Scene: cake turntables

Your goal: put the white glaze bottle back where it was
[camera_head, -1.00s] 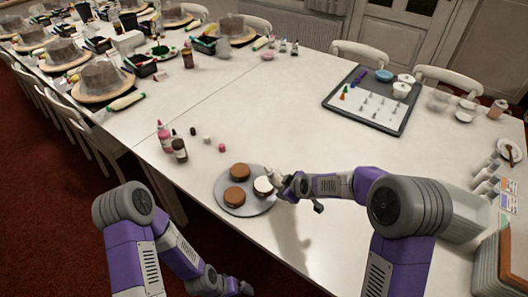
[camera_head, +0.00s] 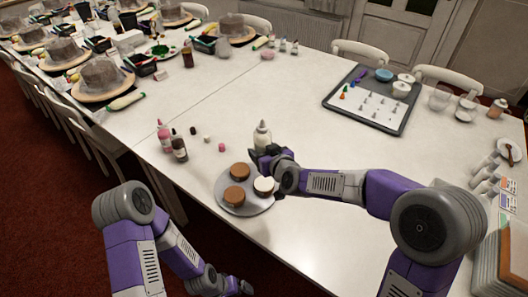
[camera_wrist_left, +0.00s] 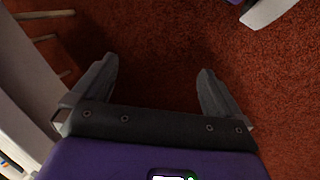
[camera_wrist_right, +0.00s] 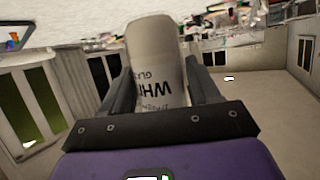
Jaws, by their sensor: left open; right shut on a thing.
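The white glaze bottle (camera_head: 262,136) stands upright in my right gripper (camera_head: 266,152), just behind the cake plate in the head view. In the right wrist view the bottle (camera_wrist_right: 157,65) sits between the fingers of my right gripper (camera_wrist_right: 158,90), with part of its label readable. I cannot tell whether its base touches the table. My left gripper (camera_wrist_left: 158,85) is open and empty over the red carpet. A pink bottle (camera_head: 164,135) and a dark brown bottle (camera_head: 179,149) stand on the table to the left, with their caps lying near them.
A round grey plate (camera_head: 226,204) holds a white-topped cake (camera_head: 264,186) and two brown ones (camera_head: 237,194). Small caps (camera_head: 221,147) lie between the bottles and my right gripper. A grey tray (camera_head: 396,128) with a white sheet lies farther back.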

